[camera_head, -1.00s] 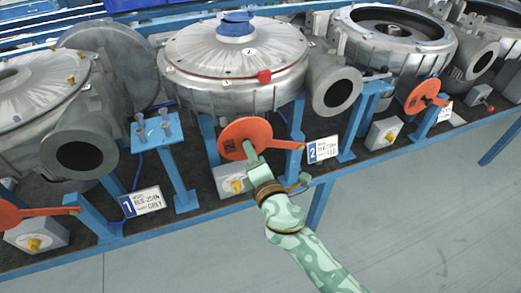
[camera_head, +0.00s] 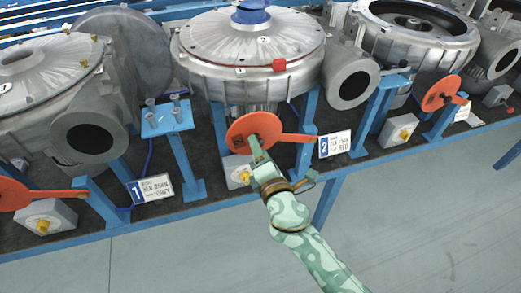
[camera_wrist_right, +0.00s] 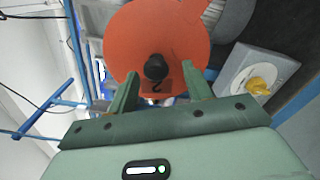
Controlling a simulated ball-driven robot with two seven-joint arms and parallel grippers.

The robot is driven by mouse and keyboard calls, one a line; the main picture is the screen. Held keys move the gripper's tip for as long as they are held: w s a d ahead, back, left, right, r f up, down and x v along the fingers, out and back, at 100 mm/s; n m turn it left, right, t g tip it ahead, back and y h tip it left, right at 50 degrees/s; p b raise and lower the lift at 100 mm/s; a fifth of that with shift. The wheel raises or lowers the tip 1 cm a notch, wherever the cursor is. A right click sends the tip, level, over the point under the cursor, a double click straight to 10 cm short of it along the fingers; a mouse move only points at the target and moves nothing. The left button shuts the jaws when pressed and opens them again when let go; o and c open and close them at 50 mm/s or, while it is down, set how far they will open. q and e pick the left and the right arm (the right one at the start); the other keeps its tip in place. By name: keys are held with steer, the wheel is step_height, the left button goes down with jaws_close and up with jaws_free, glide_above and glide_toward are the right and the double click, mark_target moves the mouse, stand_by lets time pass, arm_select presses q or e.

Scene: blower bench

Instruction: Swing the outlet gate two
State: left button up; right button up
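Outlet gate two is an orange disc (camera_head: 252,131) with an orange lever arm (camera_head: 297,138) pointing right, below the middle blower (camera_head: 250,55). My right gripper (camera_head: 254,148) is in front of the disc's lower part. In the wrist view its two green fingers (camera_wrist_right: 161,88) stand apart, open, with the knob between and just beyond their tips. I cannot tell whether they touch the disc. My left gripper is not in view.
A grey box with a yellow knob (camera_head: 240,168) sits just below the disc; it also shows in the wrist view (camera_wrist_right: 256,80). The "2" label (camera_head: 335,145) stands right of the lever. Other orange gates are at left (camera_head: 38,194) and right (camera_head: 441,92). Open floor lies in front.

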steer(key=shift+r, duration=0.1)
steer(key=b+v, duration=0.1)
steer(key=v, duration=1.5)
steer(key=shift+s, duration=0.15)
